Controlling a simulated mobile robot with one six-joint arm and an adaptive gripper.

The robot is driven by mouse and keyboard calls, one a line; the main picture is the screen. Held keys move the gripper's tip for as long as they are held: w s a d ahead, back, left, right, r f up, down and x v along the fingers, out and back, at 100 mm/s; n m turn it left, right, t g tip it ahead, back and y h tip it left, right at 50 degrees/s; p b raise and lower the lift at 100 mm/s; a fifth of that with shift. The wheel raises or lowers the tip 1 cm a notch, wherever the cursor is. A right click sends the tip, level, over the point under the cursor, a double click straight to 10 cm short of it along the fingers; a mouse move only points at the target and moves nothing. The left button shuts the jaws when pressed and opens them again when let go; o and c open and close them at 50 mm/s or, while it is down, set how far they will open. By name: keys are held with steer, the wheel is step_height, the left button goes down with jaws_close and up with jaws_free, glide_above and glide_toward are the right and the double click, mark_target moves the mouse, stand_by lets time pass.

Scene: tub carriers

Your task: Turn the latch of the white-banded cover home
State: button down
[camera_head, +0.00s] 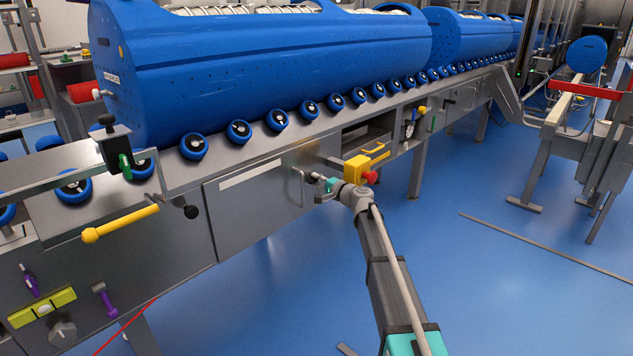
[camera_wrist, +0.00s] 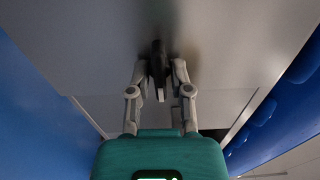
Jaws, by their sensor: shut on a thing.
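The white-banded cover (camera_head: 258,200) is a grey metal panel on the side of the conveyor, with a white strip (camera_head: 252,167) along its upper part and a bent metal handle (camera_head: 298,188) near its right edge. My gripper (camera_head: 316,179) is at the cover's right edge, just right of that handle. In the wrist view, my gripper (camera_wrist: 160,70) has its two fingers closed on either side of a dark latch (camera_wrist: 158,52) with a pale end. The latch stands out from the grey panel, roughly upright in that picture. In the head view I cannot make the latch out clearly.
A yellow box (camera_head: 355,166) with a red button (camera_head: 369,177) sits close to my gripper, up and right. A yellow bar handle (camera_head: 120,224) and a black knob (camera_head: 191,212) stick out further left. Blue tubs (camera_head: 250,75) lie on rollers above.

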steer(key=c, duration=0.6)
jaws_free()
steer(key=shift+o, duration=0.2)
steer(key=v, duration=1.2)
